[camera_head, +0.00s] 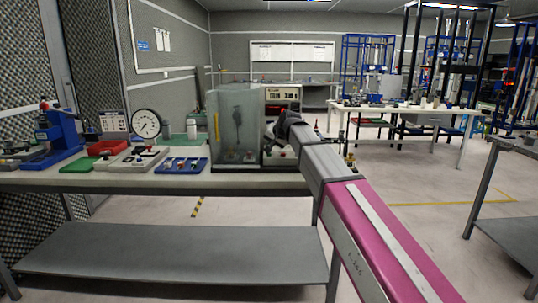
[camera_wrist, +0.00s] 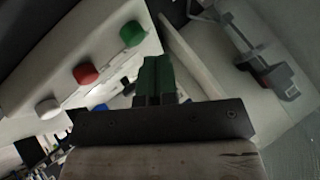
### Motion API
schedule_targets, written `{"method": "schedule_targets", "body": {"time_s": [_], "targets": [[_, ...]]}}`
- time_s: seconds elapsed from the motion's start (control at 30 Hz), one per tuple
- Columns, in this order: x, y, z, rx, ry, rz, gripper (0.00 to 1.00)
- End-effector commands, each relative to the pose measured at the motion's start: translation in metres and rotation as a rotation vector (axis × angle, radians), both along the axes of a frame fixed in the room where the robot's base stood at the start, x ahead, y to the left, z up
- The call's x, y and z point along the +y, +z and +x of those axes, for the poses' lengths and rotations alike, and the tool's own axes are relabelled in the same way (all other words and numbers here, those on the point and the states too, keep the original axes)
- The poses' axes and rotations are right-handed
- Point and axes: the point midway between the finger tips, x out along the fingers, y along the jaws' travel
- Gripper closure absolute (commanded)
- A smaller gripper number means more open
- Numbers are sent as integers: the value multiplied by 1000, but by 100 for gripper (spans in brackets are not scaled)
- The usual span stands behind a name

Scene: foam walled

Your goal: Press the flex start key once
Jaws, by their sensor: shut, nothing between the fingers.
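In the wrist view a pale control panel (camera_wrist: 62,64) carries a row of round keys: a green key (camera_wrist: 132,34), a red key (camera_wrist: 86,73) and a white key (camera_wrist: 47,108). No label is readable, so I cannot tell which is the flex start key. My gripper (camera_wrist: 158,62) is shut and empty, its green-tipped fingers to the right of and below the green key in the picture, apart from it in the image. In the head view my gripper (camera_head: 282,128) is beside the clear test enclosure (camera_head: 232,125), in front of the instrument with a display (camera_head: 283,93); its fingertips are hard to make out.
The bench (camera_head: 150,181) also holds a dial gauge (camera_head: 146,124), a blue tray (camera_head: 182,166), a red tray (camera_head: 105,147) and a blue press (camera_head: 62,135). A grey fixture (camera_wrist: 262,68) shows at the right of the wrist view. Floor right of the bench is open.

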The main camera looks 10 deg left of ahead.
Motion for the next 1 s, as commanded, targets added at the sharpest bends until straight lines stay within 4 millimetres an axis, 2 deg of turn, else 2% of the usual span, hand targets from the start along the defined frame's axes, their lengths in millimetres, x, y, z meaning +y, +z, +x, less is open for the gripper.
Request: {"method": "schedule_targets", "body": {"time_s": [1.0], "targets": [[0,-10,0,0,0,0,100]]}}
